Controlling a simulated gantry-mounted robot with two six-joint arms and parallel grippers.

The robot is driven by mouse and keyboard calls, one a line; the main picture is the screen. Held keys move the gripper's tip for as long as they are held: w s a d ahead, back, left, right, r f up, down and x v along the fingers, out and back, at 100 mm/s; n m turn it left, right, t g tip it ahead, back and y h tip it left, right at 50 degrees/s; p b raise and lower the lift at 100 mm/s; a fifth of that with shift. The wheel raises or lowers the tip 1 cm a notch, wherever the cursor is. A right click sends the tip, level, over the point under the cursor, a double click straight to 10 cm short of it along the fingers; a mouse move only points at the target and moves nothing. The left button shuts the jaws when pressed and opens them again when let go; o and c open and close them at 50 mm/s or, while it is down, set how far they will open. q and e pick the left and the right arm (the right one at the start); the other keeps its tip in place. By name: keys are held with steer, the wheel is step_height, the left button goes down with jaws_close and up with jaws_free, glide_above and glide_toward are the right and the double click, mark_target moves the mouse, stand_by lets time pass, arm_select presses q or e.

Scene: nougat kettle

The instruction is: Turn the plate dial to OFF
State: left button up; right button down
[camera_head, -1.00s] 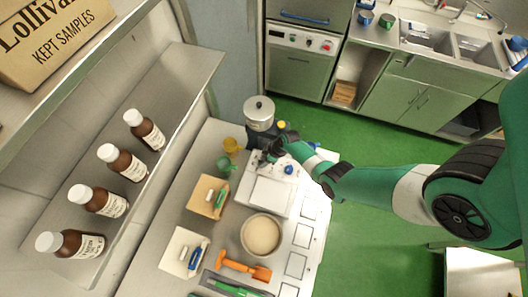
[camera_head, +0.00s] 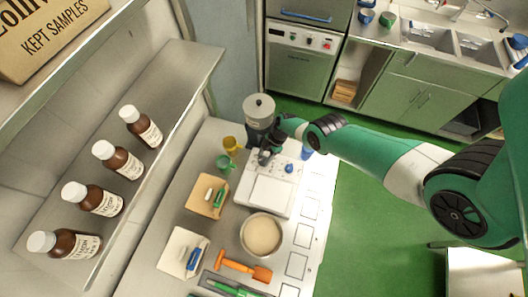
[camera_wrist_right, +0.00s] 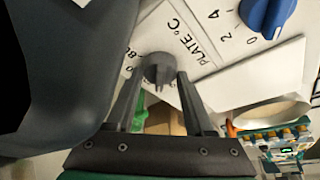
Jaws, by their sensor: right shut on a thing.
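The plate dial (camera_wrist_right: 158,68) is a dark grey knob beside the printed words "PLATE °C" in the right wrist view. My right gripper (camera_wrist_right: 157,78) is shut on it, one finger on each side. The dial's pointer and any OFF mark cannot be made out. In the head view my right gripper (camera_head: 266,155) is at the back of the white hot-plate unit (camera_head: 270,190), beside the steel kettle (camera_head: 258,110), and hides the dial. A blue dial (camera_wrist_right: 267,14) with the numbers 0, 2, 4 is to the right; it also shows in the head view (camera_head: 289,168). My left gripper is out of view.
A dark curved body (camera_wrist_right: 65,70) fills the left of the wrist view, close to the gripper. Yellow (camera_head: 232,145) and green (camera_head: 224,163) cups stand left of the unit. A bowl (camera_head: 262,235) and an orange tool (camera_head: 242,267) lie in front. Bottles line a shelf at left.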

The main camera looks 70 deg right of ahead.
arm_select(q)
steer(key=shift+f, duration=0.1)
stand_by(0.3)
arm_select(e)
steer(key=shift+c, duration=1.4)
jaws_free()
